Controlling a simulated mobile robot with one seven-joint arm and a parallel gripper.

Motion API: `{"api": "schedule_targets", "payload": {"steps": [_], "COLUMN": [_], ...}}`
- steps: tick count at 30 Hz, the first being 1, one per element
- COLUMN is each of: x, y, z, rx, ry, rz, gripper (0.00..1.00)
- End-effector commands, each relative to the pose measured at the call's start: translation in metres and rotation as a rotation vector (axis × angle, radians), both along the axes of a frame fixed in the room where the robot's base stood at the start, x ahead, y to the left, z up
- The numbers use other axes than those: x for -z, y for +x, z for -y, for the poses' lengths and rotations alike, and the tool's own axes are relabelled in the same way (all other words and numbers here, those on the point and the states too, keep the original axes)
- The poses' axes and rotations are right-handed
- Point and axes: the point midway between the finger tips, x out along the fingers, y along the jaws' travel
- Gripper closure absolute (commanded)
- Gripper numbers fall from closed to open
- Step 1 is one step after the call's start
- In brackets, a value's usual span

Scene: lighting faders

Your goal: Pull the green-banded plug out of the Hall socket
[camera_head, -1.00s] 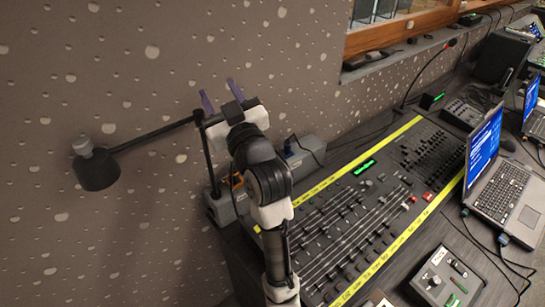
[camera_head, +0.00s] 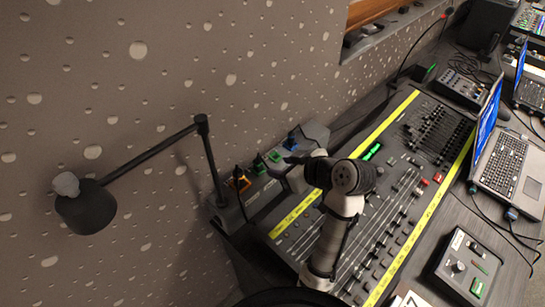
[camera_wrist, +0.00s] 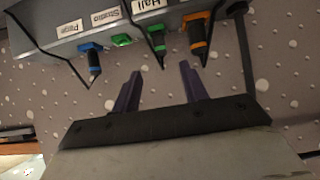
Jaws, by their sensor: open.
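The green-banded plug (camera_wrist: 157,43) sits in a socket beside the Hall label (camera_wrist: 152,5) on a grey box (camera_wrist: 112,15), with a dark cable hanging from it. It also shows in the head view as a green spot (camera_head: 260,164) on the box by the wall. My gripper (camera_wrist: 162,80) is open and empty in the wrist view, its two dark fingers pointing at the box. The plug lies beyond the fingertips, roughly between their lines, apart from them. In the head view my gripper (camera_head: 298,160) is beside the box, partly hidden by my arm.
An orange plug (camera_wrist: 199,33) is on one side and a blue plug (camera_wrist: 94,58) on the other, both with cables. A small green part (camera_wrist: 122,40) sits between. A lamp (camera_head: 85,205) on a jointed arm stands left; the fader desk (camera_head: 315,225) lies below my arm.

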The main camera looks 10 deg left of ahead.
Motion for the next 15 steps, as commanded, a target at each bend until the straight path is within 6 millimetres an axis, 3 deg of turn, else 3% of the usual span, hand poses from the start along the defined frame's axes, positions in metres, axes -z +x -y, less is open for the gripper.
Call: {"api": "schedule_targets", "payload": {"steps": [5, 15], "x": [0.004, 0.031], "y": [0.003, 0.023], "z": [-0.005, -0.036], "rx": [-0.001, -0.001], "ry": [0.001, 0.0], "rz": [-0.002, -0.004], "gripper": [0.56, 0.56]}}
